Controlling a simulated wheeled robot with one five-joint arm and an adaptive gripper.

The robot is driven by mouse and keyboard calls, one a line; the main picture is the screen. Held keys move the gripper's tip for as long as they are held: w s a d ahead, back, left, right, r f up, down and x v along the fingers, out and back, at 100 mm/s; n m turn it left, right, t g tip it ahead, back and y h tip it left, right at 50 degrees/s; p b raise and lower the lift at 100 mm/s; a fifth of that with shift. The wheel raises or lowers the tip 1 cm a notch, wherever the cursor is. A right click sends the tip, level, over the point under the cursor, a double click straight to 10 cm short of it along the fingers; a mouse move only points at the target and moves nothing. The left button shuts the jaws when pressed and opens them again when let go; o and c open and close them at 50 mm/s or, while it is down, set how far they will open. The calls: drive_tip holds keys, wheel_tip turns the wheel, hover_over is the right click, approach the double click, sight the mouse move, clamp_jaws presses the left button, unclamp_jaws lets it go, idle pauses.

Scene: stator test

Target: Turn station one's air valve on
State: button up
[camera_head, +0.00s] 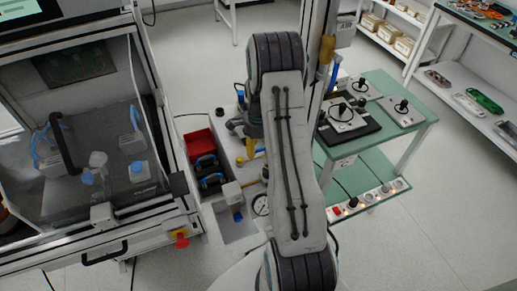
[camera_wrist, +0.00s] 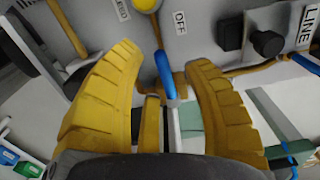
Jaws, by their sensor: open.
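In the wrist view my gripper (camera_wrist: 163,58) has its two yellow ribbed fingers spread apart. A blue lever (camera_wrist: 165,73) shows between them, with a gap on each side. The lever lies nearly straight up and down in the picture, close to a grey panel with an OFF label (camera_wrist: 180,22). A yellow round part (camera_wrist: 146,4) is cut by the top edge above it. I cannot tell for sure whether this lever belongs to station one's air valve. In the head view my arm covers the middle of the scene and mostly hides my gripper.
The wrist view shows a black knob (camera_wrist: 267,43) and a LINE label (camera_wrist: 307,25). In the head view, a glass-fronted cabinet (camera_head: 85,120) stands left, a red bin (camera_head: 199,143) and a gauge (camera_head: 261,205) near the arm, and a green table (camera_head: 400,85) right.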

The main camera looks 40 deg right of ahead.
drive_tip(key=shift+f, duration=0.5)
drive_tip(key=shift+o, duration=0.2)
clamp_jaws()
idle(0.4)
